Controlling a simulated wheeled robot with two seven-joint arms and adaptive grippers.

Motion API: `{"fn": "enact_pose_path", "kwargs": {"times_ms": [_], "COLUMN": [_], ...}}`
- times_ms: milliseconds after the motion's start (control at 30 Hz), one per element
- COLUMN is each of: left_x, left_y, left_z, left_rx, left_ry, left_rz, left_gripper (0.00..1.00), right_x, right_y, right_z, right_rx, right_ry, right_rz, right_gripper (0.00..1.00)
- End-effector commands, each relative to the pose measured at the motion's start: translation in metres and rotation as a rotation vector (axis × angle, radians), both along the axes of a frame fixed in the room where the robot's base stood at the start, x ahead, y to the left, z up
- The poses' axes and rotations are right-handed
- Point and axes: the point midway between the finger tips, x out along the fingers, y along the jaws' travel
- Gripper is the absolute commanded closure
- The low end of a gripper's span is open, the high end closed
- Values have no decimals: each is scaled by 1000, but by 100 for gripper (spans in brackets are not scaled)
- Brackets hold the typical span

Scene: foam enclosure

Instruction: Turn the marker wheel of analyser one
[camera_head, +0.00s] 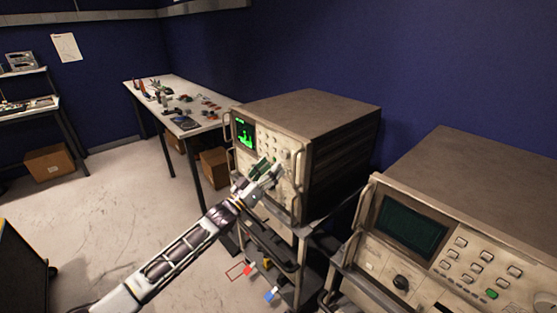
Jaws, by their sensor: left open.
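An analyser (330,108) with a lit green screen (245,134) stands on a cart in the middle of the head view. Its front panel carries several knobs and buttons. I cannot tell which knob is the marker wheel; part of the panel is hidden behind my gripper. My left gripper (268,166) is open, in front of the lower panel, its fingers pointing at it. I cannot tell whether it touches a knob. A second analyser (484,180) with a dark screen (411,227) stands at the right, nearer to me. My right gripper is not in view.
A white table (222,101) with small tools and parts stands behind, at the left. Cardboard boxes (50,162) lie on the floor. The cart's rails (272,249) are below my gripper. The floor (100,215) at the left is mostly clear.

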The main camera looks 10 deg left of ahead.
Motion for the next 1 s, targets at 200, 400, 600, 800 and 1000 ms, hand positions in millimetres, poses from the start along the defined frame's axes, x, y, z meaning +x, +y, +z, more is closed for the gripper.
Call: {"fn": "enact_pose_path", "kwargs": {"times_ms": [200,400,600,800,1000], "left_x": [15,28,34,35,35], "left_y": [-11,-18,-23,-24,-24], "left_z": [9,15,18,17,18], "left_rx": [-1,0,1,1,1], "left_ry": [-2,-2,-2,-1,-1], "left_rz": [-1,0,-1,-1,-1], "left_gripper": [44,44,44,44,49], "right_x": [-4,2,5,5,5], "right_y": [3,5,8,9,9], "right_z": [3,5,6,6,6], "right_rx": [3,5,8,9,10], "right_ry": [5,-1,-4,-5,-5], "right_rz": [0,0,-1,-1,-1], "right_gripper": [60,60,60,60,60]}}
